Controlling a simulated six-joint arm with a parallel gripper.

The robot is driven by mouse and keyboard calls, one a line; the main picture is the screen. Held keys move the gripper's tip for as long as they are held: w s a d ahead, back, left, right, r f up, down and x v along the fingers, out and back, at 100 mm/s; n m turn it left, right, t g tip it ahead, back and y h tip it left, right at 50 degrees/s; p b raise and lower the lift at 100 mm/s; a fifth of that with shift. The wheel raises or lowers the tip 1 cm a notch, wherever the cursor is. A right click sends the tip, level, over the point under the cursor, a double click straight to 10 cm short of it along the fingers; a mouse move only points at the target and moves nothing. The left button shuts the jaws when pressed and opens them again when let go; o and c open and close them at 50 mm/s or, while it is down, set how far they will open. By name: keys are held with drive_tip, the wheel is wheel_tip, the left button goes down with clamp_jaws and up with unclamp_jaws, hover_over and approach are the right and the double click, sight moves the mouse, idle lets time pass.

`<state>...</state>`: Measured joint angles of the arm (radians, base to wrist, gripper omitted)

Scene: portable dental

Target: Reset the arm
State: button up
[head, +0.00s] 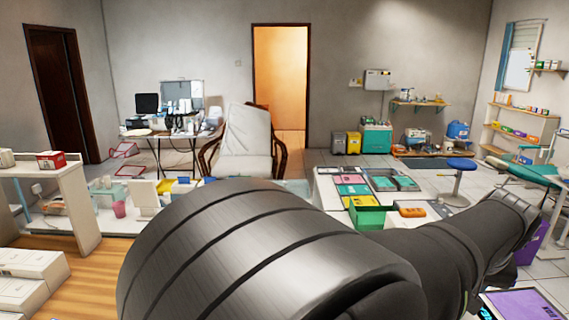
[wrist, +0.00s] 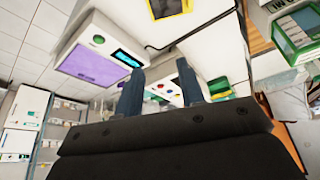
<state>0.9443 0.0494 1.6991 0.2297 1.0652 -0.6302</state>
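My arm (head: 270,255) fills the lower middle of the head view and stretches to the right; its gripper end cannot be made out there. In the wrist view my gripper (wrist: 160,85) shows two dark blue-grey fingers, set apart, with no object held between them. Beyond the fingers is a white unit with coloured buttons (wrist: 166,90). A white device with a purple panel (wrist: 90,62) and a small cyan screen lies to the left of the fingers; a purple panel (head: 525,303) also shows at the lower right of the head view.
A white table (head: 325,187) with coloured trays and a green box (head: 366,213) stands beyond my arm. A white shelf unit (head: 75,195) is at left. A blue stool (head: 461,164) and a teal dental chair (head: 532,172) are at right. Open tiled floor lies at the back.

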drive_tip(key=w+a+r+n+y, duration=0.1)
drive_tip(key=w+a+r+n, duration=0.2)
drive_tip(key=w, duration=0.6)
wheel_tip(320, 180, up, 3)
drive_tip(key=shift+w+a+f, duration=0.2)
drive_tip(key=shift+w+a, duration=0.05)
drive_tip(key=shift+a, duration=0.1)
drive_tip(key=shift+o, duration=0.2)
